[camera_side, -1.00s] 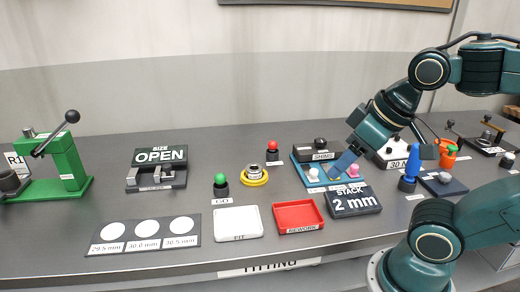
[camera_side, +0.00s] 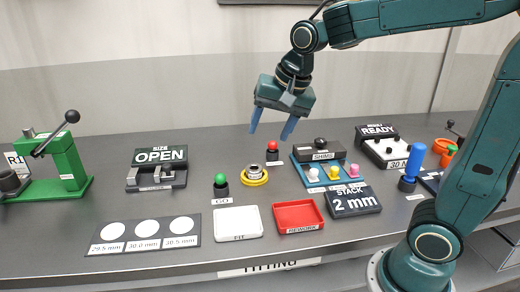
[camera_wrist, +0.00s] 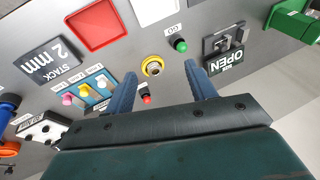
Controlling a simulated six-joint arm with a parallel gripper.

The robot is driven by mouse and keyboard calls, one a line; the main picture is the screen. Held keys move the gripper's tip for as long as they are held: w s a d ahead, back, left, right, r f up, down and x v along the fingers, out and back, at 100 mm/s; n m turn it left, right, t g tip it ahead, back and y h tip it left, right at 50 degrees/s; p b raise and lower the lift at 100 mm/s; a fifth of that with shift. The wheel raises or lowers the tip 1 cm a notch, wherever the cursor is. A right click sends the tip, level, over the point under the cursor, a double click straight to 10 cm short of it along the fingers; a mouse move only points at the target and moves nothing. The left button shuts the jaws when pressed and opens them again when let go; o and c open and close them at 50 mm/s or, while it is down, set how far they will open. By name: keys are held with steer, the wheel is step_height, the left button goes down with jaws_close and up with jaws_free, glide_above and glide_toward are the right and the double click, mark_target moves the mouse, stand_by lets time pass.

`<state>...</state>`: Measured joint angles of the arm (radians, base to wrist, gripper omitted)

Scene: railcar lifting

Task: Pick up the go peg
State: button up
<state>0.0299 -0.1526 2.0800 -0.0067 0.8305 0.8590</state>
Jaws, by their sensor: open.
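The go peg (camera_side: 221,185) has a green ball top on a dark body and stands upright behind its GO label on the bench. In the wrist view its green top (camera_wrist: 181,46) shows near the right finger, apart from it. My gripper (camera_side: 270,136) is open and empty, high above the bench, behind and to the right of the go peg. In the wrist view my gripper's two blue fingers (camera_wrist: 158,84) are spread wide with nothing between the tips but bench, the yellow ring and a red-topped peg below.
A yellow ring with a metal part (camera_side: 254,175) sits right of the go peg, with a red-topped peg (camera_side: 272,151) behind it. The OPEN size block (camera_side: 160,155) stands left. White FIT (camera_side: 238,222) and red REWORK (camera_side: 298,215) trays lie in front.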

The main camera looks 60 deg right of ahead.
steer(key=w+f+m, duration=0.4)
steer(key=w, duration=0.3)
steer(key=w+d+f+m+g, duration=0.1)
steer(key=w+f+m, duration=0.2)
steer(key=w, duration=0.4)
steer(key=shift+w+d+f+m, duration=0.15)
steer(key=shift+d+f+m, duration=0.1)
steer(key=shift+f+m, duration=0.25)
glide_toward(221, 175)
steer(key=shift+x, duration=2.45)
steer(key=shift+w+a, duration=0.1)
steer(key=shift+a, duration=0.05)
steer(key=shift+x, duration=2.55)
steer(key=c, duration=1.1)
